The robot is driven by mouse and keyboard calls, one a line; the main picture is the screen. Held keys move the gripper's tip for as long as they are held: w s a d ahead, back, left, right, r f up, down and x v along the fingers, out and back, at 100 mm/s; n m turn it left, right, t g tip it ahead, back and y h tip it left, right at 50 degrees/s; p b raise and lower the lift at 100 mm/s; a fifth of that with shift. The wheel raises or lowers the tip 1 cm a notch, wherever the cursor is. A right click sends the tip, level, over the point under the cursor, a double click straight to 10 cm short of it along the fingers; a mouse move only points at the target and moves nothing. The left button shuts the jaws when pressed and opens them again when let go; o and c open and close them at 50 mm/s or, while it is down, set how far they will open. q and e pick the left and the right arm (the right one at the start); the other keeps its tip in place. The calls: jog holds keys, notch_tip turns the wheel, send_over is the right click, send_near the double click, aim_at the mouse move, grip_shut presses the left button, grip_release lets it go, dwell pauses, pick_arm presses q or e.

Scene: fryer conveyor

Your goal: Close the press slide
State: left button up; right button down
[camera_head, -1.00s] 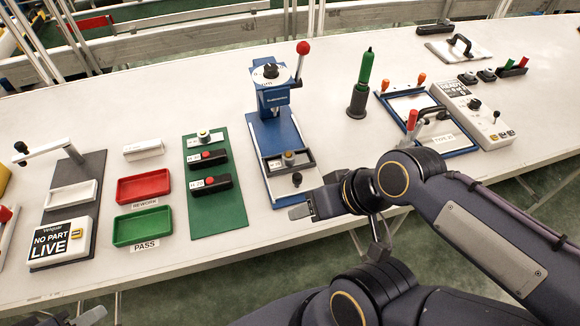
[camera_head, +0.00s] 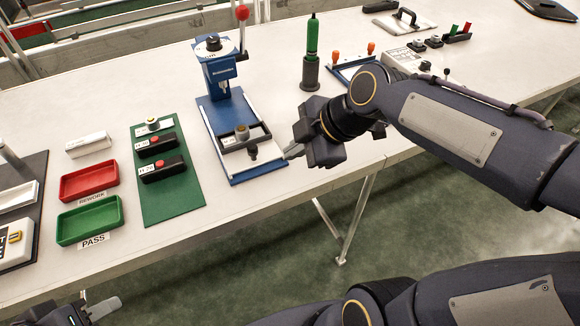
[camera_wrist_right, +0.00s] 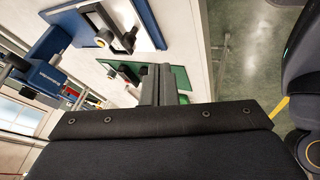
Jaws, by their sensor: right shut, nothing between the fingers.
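The blue press (camera_head: 217,75) stands on the white table with its red-knobbed lever at the right. Its slide (camera_head: 228,146) is at the front end of the blue base, out from under the press head, carrying a small part with a round top (camera_head: 241,132). A black knob (camera_head: 253,154) is on the slide's front. My right gripper (camera_head: 290,153) is shut and empty, just right of the knob, apparently apart from it. In the right wrist view its fingers (camera_wrist_right: 158,84) are together, with the slide (camera_wrist_right: 116,32) beyond. My left gripper (camera_head: 96,311) is low at the left, partly cut off.
A green mat (camera_head: 172,200) with black blocks lies left of the press, then red (camera_head: 88,181) and green (camera_head: 90,222) trays. A green-handled tool (camera_head: 311,65) stands behind my right arm. The table's front edge runs just in front of the press base.

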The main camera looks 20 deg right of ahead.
jog(key=shift+n, duration=0.4)
jog(key=x, duration=1)
jog(key=shift+d+f, duration=0.15)
jog(key=shift+f, duration=0.05)
jog(key=w, duration=0.2)
jog(key=shift+w+r, duration=0.15)
jog(key=shift+w, duration=0.95)
jog(key=shift+w, duration=0.1)
